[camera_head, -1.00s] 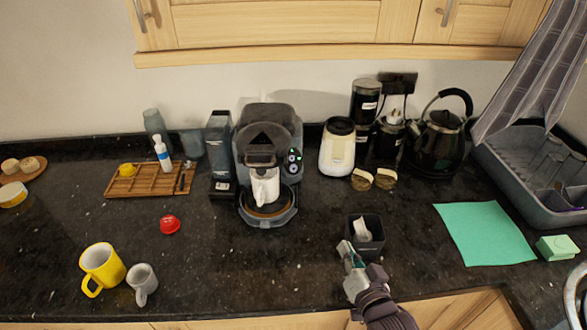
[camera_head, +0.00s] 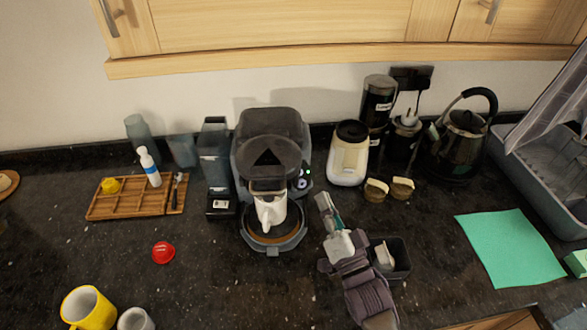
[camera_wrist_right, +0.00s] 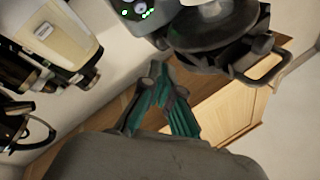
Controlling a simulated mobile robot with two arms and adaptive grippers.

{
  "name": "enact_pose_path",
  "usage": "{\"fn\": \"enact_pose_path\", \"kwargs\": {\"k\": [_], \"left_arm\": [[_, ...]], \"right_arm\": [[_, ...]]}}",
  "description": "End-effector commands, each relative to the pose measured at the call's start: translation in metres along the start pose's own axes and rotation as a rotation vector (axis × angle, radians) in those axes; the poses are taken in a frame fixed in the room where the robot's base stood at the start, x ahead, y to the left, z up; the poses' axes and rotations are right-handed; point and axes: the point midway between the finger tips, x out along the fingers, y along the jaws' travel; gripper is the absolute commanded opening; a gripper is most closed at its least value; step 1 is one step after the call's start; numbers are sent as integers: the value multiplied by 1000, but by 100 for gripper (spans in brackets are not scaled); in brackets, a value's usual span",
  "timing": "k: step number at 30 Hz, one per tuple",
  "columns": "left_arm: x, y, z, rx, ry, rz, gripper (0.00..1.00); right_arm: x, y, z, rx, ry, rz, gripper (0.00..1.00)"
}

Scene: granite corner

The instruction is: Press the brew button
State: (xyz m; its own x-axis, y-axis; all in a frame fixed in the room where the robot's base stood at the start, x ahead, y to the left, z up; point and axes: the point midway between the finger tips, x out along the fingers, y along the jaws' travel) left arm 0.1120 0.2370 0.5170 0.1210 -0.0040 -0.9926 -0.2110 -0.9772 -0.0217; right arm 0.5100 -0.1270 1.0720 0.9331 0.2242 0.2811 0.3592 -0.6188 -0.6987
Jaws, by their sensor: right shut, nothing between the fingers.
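The dark coffee machine (camera_head: 268,125) stands against the back wall with a white mug (camera_head: 268,213) under its head. Its black control panel (camera_head: 304,178) with small lit green dots and round buttons is on the right side of its front. The panel also shows at the top edge of the wrist view (camera_wrist_right: 135,9). Which button is the brew button I cannot tell. My right gripper (camera_head: 325,203) is shut and empty, pointing up the picture, a little below and right of the panel and apart from it. Its teal-lined fingers meet at the tips in the wrist view (camera_wrist_right: 157,68). My left gripper is out of view.
A dark square bin (camera_head: 398,262) stands just right of my right gripper. A cream canister (camera_head: 348,155), two small pots and a black kettle (camera_head: 462,145) stand right of the machine. A red capsule (camera_head: 163,253) and yellow mug (camera_head: 87,306) are left on the counter.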

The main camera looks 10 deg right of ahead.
Motion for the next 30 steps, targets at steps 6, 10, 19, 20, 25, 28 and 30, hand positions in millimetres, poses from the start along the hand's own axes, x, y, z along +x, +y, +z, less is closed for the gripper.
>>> {"fn": "enact_pose_path", "kwargs": {"k": [6,10,19,20,25,28,30], "left_arm": [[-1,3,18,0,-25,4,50],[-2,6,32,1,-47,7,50],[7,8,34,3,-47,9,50],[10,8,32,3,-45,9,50],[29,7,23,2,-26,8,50],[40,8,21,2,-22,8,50],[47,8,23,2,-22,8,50]], "right_arm": [[0,0,0,-1,-1,1,0],[0,0,0,-1,-1,1,0],[5,7,6,-1,-1,1,0],[7,8,8,-1,0,0,0],[22,21,21,0,0,0,0],[32,29,29,-1,0,0,0],[39,33,33,-1,0,0,0]]}}
